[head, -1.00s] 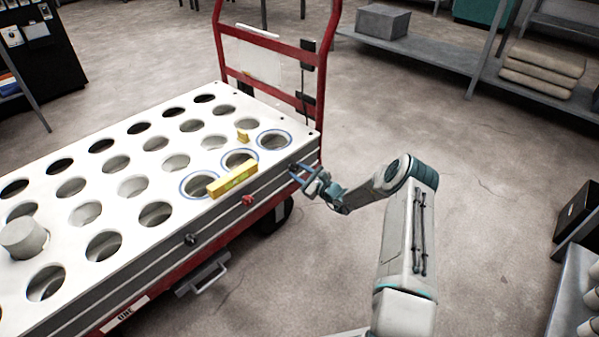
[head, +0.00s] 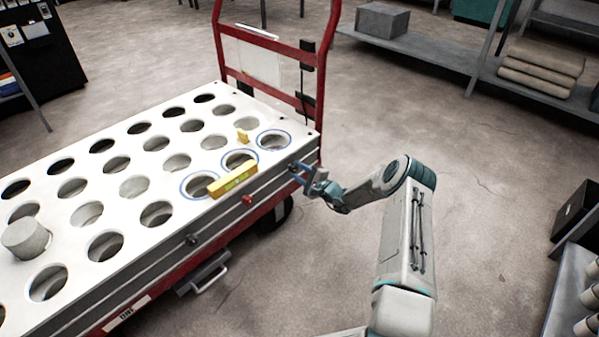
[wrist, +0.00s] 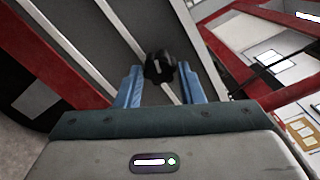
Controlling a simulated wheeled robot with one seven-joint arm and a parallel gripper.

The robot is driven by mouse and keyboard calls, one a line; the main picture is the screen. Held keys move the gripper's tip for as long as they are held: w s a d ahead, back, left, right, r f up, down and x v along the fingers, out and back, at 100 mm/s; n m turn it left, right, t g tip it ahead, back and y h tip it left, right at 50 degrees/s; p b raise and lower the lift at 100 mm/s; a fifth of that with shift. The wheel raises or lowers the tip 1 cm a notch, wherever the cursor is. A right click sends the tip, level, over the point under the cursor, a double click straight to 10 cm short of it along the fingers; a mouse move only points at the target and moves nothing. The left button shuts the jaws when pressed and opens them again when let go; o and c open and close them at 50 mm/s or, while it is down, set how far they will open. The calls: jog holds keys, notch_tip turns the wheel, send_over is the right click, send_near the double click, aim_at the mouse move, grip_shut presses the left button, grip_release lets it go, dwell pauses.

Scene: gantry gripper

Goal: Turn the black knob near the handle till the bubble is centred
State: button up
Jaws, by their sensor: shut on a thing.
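The black knob (wrist: 160,67) shows in the wrist view between the blue fingers of my gripper (wrist: 159,76). My gripper is shut on it. A yellow spirit level (head: 233,180) lies on the plate close to that edge. Its greenish vial shows, but the bubble is too small to place.
A red knob (head: 248,200) and a dark knob (head: 192,239) sit farther along the same side. The white plate (head: 112,219) has rows of round holes. A grey cylinder (head: 26,238) stands on it at left. Open floor (head: 480,200) lies right of my arm.

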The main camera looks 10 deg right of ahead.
jog(key=shift+f, duration=0.1)
dwell(0.4)
jog(key=o, duration=1)
jog(key=p+v, duration=0.4)
jog(key=v, duration=1)
